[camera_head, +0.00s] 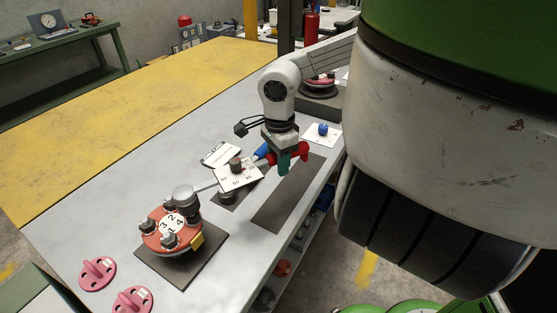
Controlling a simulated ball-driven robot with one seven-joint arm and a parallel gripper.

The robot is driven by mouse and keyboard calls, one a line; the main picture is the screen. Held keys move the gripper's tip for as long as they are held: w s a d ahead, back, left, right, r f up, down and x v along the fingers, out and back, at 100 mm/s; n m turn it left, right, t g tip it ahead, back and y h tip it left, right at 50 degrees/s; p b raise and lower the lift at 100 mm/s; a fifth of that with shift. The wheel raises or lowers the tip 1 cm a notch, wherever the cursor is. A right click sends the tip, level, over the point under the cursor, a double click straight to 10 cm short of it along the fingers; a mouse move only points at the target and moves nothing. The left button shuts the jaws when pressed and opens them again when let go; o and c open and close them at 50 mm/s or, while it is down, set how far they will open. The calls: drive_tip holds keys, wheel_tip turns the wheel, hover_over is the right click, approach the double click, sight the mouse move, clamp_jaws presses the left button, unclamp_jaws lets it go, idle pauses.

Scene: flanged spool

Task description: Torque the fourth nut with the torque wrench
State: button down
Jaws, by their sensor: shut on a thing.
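The red flanged spool (157,243) stands on a dark mat at the front left of the grey bench. Its white face carries numbers, with dark nuts around the rim. The torque wrench's large grey head (186,196) is over the spool's far right rim and hides what is under it; I cannot tell whether it is seated on a nut.
A white card (238,177) with a dark knob stands close to the shaft. Another white card (220,153) lies behind. A blue knob on a white plate (323,130) is at right. Two pink pieces (97,272) lie front left. A dark mat (286,197) is empty.

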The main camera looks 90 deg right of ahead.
drive_tip(key=shift+f+b, duration=1.75)
drive_tip(key=shift+f, duration=0.4)
drive_tip(key=shift+a, duration=0.1)
drive_tip(key=shift+s+a+m+b, duration=0.3)
drive_tip(key=shift+a+m, duration=0.1)
drive_tip(key=shift+a, duration=0.3)
drive_tip(key=shift+s+a+m+b, duration=0.3)
drive_tip(key=shift+a+m, duration=0.1)
drive_tip(key=shift+a, duration=0.35)
drive_tip(key=shift+s+a+m+b, duration=0.2)
drive_tip(key=shift+s+a+m, duration=0.15)
drive_tip(key=shift+a, duration=0.35)
